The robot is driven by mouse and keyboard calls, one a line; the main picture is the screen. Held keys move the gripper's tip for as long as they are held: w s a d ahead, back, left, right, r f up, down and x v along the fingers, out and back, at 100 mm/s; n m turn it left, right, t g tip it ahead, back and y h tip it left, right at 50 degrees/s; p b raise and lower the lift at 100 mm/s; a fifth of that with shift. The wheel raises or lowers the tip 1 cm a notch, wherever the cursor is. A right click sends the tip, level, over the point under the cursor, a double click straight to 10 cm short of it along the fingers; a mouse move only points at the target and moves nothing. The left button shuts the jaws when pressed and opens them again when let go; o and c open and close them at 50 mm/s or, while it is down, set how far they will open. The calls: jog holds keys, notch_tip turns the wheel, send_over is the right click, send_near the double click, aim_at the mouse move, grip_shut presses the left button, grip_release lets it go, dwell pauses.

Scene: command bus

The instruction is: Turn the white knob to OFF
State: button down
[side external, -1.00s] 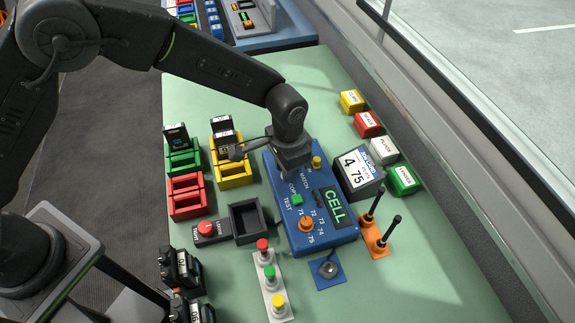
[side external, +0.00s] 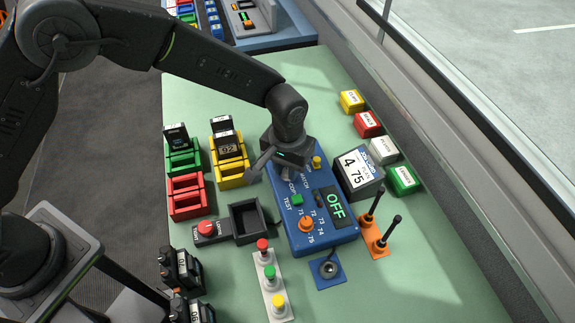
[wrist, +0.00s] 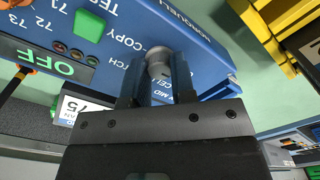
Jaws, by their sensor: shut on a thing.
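The white knob (wrist: 157,60) sits on the blue panel (side external: 328,240) near its far end. It shows grey-white between my fingertips in the wrist view; in the side view my gripper hides it. My gripper (side external: 290,174) is low over the panel and shut on the knob, one finger on each side. The fingers also show in the wrist view (wrist: 158,88), and they cover part of the labels around the knob. The panel's display (side external: 335,205) reads OFF in green letters, also in the wrist view (wrist: 43,64).
On the panel are a green button (side external: 297,199), an orange knob (side external: 306,224) and a small yellow knob (side external: 317,162). A box marked 4 75 (side external: 360,172) stands close on the right. Yellow bins (side external: 231,170) and a black tray (side external: 247,219) stand to the left.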

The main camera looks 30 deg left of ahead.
aim_at(287, 170)
dwell(0.4)
jog(key=c, duration=0.9)
grip_release()
jog(key=shift+c, duration=0.2)
notch_tip(287, 170, up, 14)
jog(key=shift+f, duration=0.1)
